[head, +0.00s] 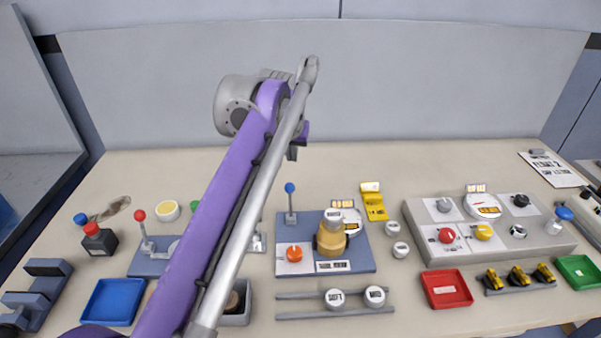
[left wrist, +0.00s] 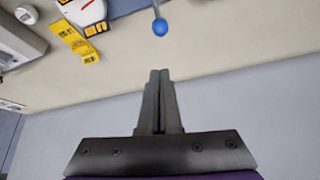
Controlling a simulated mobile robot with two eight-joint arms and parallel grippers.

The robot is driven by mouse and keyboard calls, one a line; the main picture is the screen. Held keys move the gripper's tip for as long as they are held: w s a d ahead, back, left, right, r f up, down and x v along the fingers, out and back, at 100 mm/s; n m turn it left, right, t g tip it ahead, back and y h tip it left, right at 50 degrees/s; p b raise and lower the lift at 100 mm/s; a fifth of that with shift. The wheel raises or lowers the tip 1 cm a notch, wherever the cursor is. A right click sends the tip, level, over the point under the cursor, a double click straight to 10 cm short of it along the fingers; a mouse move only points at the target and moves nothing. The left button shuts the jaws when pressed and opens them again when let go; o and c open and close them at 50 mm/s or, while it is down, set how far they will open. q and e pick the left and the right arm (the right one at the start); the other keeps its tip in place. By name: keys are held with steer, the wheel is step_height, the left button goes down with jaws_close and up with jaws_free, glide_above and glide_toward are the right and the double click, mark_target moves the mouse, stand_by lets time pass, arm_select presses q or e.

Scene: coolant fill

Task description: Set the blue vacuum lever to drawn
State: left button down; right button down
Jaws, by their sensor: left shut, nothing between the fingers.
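The blue vacuum lever (head: 290,201) stands upright at the back left of a blue-grey plate (head: 364,268), with a blue ball on a thin metal stem. In the left wrist view its blue ball (left wrist: 160,27) is at the top, beyond the fingertips and apart from them. My left gripper (head: 292,153) is above and behind the lever, partly hidden by my own arm. In the left wrist view the left gripper (left wrist: 159,74) has its two dark fingers together with nothing between them. My right gripper is not in view.
A brass-coloured fitting (head: 331,240), an orange knob (head: 294,254) and a yellow tag (head: 374,202) are near the lever. A red-balled lever (head: 141,217) stands to the left, and a grey control panel (head: 480,249) to the right. The bench behind the lever is clear.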

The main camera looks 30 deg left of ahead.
arm_select(q)
steer(key=shift+w+a+r, duration=0.35)
steer(key=shift+w+a, duration=0.2)
steer(key=shift+w, duration=0.15)
steer(key=b, duration=0.2)
glide_above(290, 200)
steer(key=w+a, duration=0.1)
steer(key=w, duration=0.2)
steer(key=shift+f, duration=4.75)
steer(key=shift+s+a, duration=0.1)
